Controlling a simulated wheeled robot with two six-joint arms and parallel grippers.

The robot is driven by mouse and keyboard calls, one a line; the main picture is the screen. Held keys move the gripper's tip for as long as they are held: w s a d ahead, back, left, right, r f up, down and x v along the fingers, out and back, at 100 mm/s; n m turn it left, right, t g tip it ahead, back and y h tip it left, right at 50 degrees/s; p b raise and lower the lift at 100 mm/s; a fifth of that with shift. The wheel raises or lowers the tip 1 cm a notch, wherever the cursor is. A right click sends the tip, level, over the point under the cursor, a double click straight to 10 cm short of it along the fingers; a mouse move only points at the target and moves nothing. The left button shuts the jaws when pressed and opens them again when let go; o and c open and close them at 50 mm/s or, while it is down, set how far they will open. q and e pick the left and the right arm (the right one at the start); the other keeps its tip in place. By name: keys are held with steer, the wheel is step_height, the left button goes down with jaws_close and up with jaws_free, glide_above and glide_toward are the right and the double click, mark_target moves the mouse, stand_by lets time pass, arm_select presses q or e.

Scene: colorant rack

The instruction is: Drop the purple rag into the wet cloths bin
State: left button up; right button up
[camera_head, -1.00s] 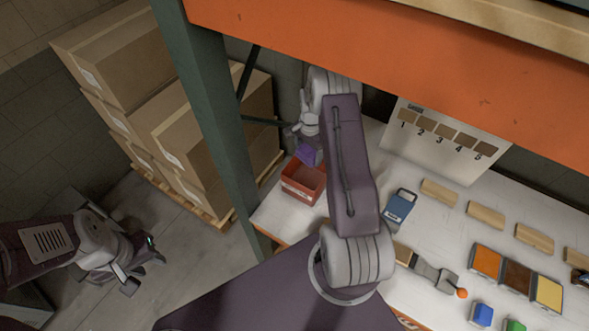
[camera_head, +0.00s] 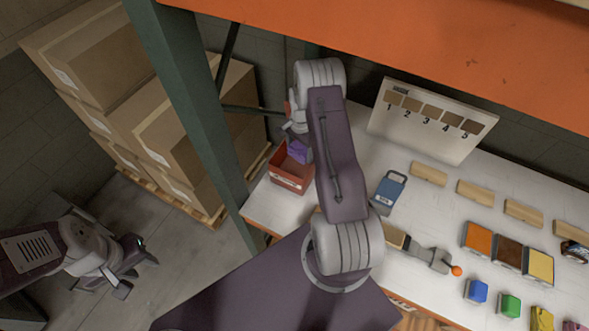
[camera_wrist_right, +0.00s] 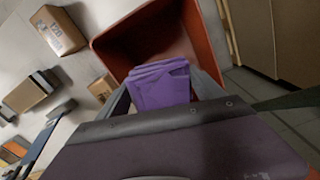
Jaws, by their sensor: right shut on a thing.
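The purple rag (camera_head: 299,151) is folded and hangs in my right gripper (camera_head: 297,140), above the red bin (camera_head: 291,182) at the left end of the table. In the right wrist view the rag (camera_wrist_right: 160,84) sits between the two fingers, over the open mouth of the red bin (camera_wrist_right: 205,32), whose visible inside looks empty. My right gripper is shut on the rag. The bin's label cannot be read. My left gripper (camera_head: 134,269) is far off at the lower left, away from the table, and its fingers look apart with nothing between them.
A green rack post (camera_head: 190,110) stands just left of the bin, with an orange beam (camera_head: 400,55) overhead. A blue tagged object (camera_head: 389,192), wooden blocks, a brush-like tool (camera_head: 430,257) and coloured blocks lie on the white table. Stacked cartons (camera_head: 110,80) stand behind the post.

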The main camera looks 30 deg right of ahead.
steer(key=shift+f, duration=0.3)
steer(key=o, duration=1.5)
steer(key=shift+o, duration=0.6)
steer(key=shift+w+a, duration=0.1)
